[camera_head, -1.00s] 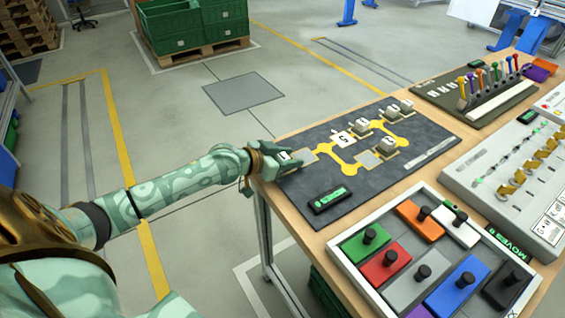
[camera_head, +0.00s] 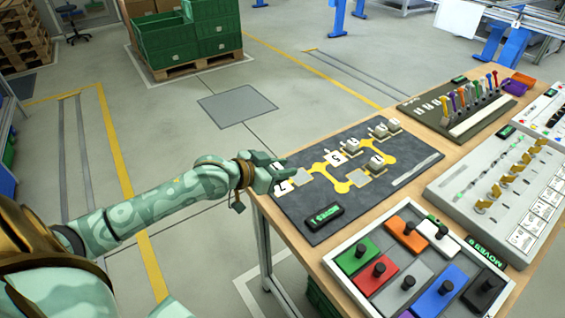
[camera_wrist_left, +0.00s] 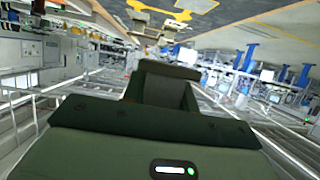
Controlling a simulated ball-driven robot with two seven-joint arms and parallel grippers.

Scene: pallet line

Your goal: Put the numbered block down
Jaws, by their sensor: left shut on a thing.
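My left gripper (camera_head: 276,170) is at the left corner of the dark puzzle board (camera_head: 300,214), shut on a numbered block. The fingers mostly hide the held block. A white face with a 7 (camera_head: 282,186) shows just below the fingertips; I cannot tell whether it belongs to the held block or the board. A bare grey square (camera_head: 302,177) lies just right of it. Several other grey blocks stand on the board, one of them near its middle (camera_head: 376,161). The left wrist view shows the dark gripper (camera_wrist_left: 165,90), with no clear block. My right gripper is out of view.
Yellow paths (camera_head: 325,172) link the board's squares. A small display (camera_head: 324,215) sits at its front. A tray of coloured knobbed tiles (camera_head: 400,262) lies nearer, with lever and slider panels at the right.

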